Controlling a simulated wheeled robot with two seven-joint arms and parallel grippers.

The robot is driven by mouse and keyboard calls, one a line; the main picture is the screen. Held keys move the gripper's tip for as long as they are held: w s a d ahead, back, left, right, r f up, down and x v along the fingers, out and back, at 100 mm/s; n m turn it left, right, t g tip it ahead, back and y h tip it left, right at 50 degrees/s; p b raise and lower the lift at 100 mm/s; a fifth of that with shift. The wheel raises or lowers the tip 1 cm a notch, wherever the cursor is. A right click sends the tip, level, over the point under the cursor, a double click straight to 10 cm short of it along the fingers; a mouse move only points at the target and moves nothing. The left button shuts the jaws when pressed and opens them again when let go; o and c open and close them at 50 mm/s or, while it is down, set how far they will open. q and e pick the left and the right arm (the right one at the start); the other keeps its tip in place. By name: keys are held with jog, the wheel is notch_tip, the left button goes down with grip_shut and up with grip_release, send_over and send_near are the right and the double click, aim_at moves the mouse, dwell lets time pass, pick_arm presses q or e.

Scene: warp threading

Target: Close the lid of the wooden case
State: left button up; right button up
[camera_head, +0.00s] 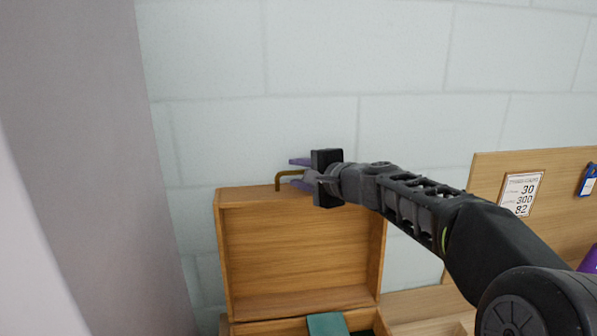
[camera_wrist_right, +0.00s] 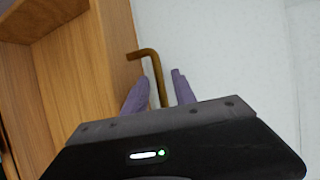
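The wooden case (camera_head: 222,326) stands open against the wall, low in the head view. Its lid (camera_head: 300,250) is raised upright, with the inside facing me. A bent brass handle (camera_head: 280,178) sits on the lid's top edge. My right gripper (camera_head: 298,172) is at the handle, with purple fingers apart, one above and one below its bar. In the right wrist view the handle (camera_wrist_right: 157,72) runs between the two open fingers (camera_wrist_right: 158,88), with gaps visible on both sides. The lid's edge is left of the fingers there. My left gripper is out of view.
Green items (camera_head: 328,324) lie in the case. A wooden board (camera_head: 485,185) with a printed card (camera_head: 521,193) and a blue item (camera_head: 588,180) stands at the right. A grey surface fills the left side. The pale wall is close behind the lid.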

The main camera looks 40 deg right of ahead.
jog(key=shift+w, duration=0.2)
jog(key=shift+c, duration=0.2)
grip_shut()
jog(key=shift+f, duration=0.1)
dwell(1.0)
